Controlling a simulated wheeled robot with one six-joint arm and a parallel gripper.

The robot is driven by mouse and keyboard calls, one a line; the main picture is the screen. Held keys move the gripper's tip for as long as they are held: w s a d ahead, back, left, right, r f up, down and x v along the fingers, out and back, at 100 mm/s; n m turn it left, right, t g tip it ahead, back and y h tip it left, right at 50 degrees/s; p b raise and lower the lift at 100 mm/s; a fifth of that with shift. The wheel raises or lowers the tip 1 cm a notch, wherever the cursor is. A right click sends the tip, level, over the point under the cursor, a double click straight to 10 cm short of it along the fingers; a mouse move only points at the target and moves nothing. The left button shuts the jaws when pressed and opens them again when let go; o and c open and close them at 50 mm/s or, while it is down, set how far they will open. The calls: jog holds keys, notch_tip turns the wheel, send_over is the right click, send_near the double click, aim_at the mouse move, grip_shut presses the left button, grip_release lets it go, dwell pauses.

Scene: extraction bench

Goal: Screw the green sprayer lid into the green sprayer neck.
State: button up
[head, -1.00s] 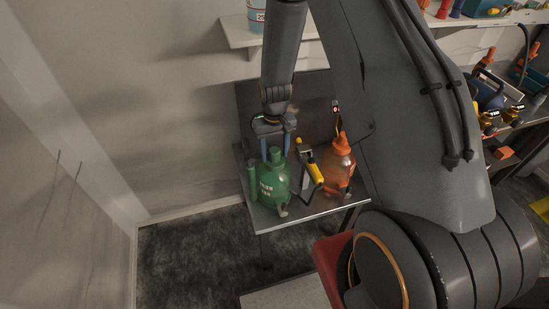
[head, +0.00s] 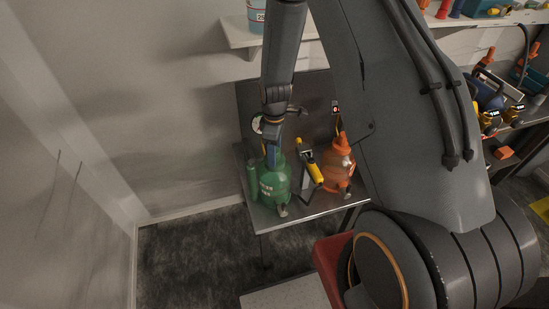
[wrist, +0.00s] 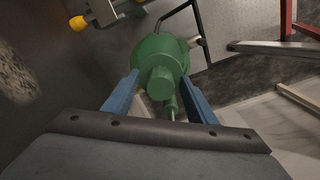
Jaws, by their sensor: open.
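The green sprayer (head: 273,187) stands upright on a small metal table in the head view, with a slim green cylinder (head: 252,179) at its left side. In the wrist view its round body (wrist: 150,50) is seen from above. The green lid (wrist: 160,83) shows at the top of the sprayer, over the neck, which is hidden; I cannot tell how deep it sits. My gripper (wrist: 163,85) is open, with a blue finger on each side of the lid and gaps visible. In the head view my gripper (head: 272,158) points down over the sprayer top and hides the lid.
An orange sprayer (head: 341,172) stands at the right on the same table (head: 300,209). A yellow-and-black tool (head: 311,167) stands between the two sprayers, close to the green one. A wall lies behind, with a shelf (head: 240,35) above.

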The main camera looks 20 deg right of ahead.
jog(key=c, duration=1.2)
jog(key=m, duration=0.3)
jog(key=o, duration=1.2)
jog(key=shift+m, duration=0.4)
